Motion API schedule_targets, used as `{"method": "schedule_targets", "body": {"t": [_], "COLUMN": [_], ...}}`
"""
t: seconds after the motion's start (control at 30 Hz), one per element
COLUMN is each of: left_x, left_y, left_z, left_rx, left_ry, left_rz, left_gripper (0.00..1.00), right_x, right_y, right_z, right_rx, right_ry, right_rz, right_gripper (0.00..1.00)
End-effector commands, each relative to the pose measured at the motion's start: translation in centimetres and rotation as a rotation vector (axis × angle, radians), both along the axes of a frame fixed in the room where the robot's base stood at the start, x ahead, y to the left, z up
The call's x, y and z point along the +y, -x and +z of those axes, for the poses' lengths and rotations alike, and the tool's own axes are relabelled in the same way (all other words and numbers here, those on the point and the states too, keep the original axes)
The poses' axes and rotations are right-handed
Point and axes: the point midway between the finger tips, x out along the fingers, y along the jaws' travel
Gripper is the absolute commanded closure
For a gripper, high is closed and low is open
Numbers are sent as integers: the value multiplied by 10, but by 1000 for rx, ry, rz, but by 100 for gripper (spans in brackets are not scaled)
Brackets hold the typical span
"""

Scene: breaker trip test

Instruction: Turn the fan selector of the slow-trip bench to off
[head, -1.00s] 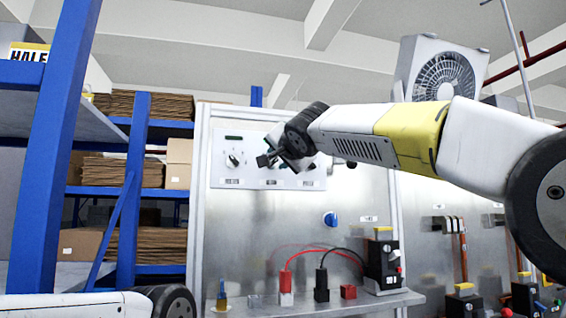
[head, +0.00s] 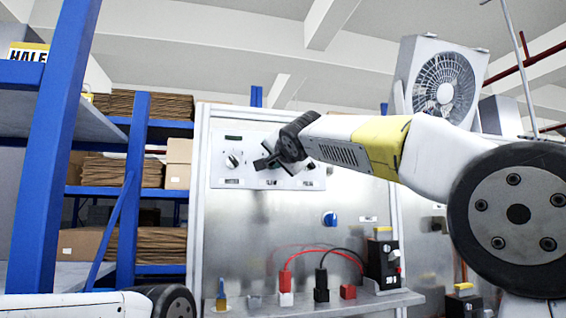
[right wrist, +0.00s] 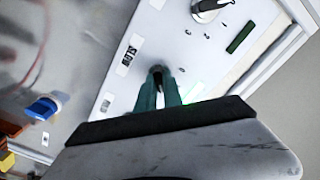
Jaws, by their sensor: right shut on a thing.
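My right gripper (head: 264,163) is at the white control panel (head: 226,141) on the upper bench board. In the right wrist view its green-lit fingers (right wrist: 158,90) are shut on a small dark selector knob (right wrist: 157,75). In the head view the gripper and wrist hide this middle knob. Another selector knob (head: 233,160) sits to its left on the panel, and it also shows at the top of the right wrist view (right wrist: 208,8). The labels under the knobs are too small to read. My left gripper is out of view.
A blue knob (head: 330,218) sits lower on the metal board. Below, a shelf holds red and black plugs (head: 321,283) with cables and a black breaker unit (head: 383,262). A fan (head: 442,82) stands above right. Blue racking (head: 60,150) with cardboard is at left.

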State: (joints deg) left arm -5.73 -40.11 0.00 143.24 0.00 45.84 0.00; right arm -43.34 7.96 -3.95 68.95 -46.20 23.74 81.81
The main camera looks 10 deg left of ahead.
Motion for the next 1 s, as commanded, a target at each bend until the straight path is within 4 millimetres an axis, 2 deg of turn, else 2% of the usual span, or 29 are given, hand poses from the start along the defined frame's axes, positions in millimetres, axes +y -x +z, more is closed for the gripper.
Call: {"method": "schedule_targets", "body": {"t": [0.37,1.0], "left_x": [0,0], "left_y": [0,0], "left_z": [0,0], "left_rx": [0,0], "left_ry": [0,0], "left_rz": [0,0], "left_gripper": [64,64], "right_x": [0,1], "right_y": [0,0], "right_z": [0,0], "right_rx": [-40,-260], "right_ry": [98,627], "right_rz": [-1,-1], "right_gripper": [100,100]}}
